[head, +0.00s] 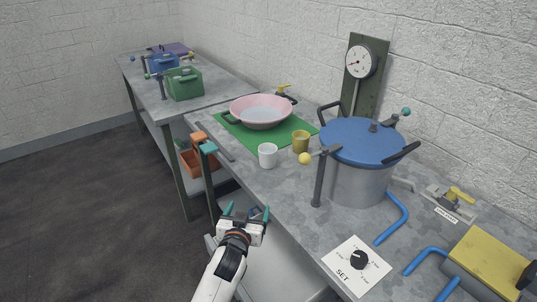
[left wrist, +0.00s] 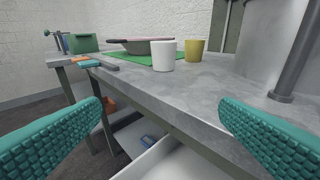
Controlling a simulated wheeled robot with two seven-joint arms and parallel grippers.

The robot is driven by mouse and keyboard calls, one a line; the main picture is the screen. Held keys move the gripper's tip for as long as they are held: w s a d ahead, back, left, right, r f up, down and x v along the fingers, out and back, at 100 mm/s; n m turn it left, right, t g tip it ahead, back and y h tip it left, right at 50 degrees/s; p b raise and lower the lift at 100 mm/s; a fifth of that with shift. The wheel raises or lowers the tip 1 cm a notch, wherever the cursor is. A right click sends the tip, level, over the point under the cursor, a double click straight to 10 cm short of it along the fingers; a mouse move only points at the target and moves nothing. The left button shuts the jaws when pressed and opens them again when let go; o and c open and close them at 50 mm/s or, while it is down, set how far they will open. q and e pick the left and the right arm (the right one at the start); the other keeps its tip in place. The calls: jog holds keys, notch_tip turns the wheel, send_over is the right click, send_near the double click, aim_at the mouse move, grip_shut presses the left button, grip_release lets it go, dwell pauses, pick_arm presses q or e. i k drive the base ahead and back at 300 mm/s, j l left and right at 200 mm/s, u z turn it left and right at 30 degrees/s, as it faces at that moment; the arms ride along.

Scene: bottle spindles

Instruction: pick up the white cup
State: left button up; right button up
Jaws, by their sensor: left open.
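The white cup (head: 267,155) stands upright on the grey workbench, close to its front edge, just off the green mat. It also shows in the left wrist view (left wrist: 162,56), beyond and between the fingers. My left gripper (head: 246,212) is open and empty in front of the bench, nearer to me than the cup and clear of it. In the left wrist view its teal fingers (left wrist: 160,122) are wide apart with nothing between them. My right gripper is in neither view.
A yellow cup (head: 300,142) stands right of and behind the white cup. A pink basin (head: 262,112) sits on the green mat (head: 232,132). A blue-lidded pot (head: 362,175) and a post with a yellow knob (head: 305,159) stand to the right. An open drawer (left wrist: 165,158) lies below the bench edge.

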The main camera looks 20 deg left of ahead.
aim_at(267, 152)
jog(key=i+j, duration=0.2)
jog(key=i, duration=0.25)
jog(key=i+j, duration=0.25)
jog(key=i, duration=0.15)
jog(key=z, duration=0.05)
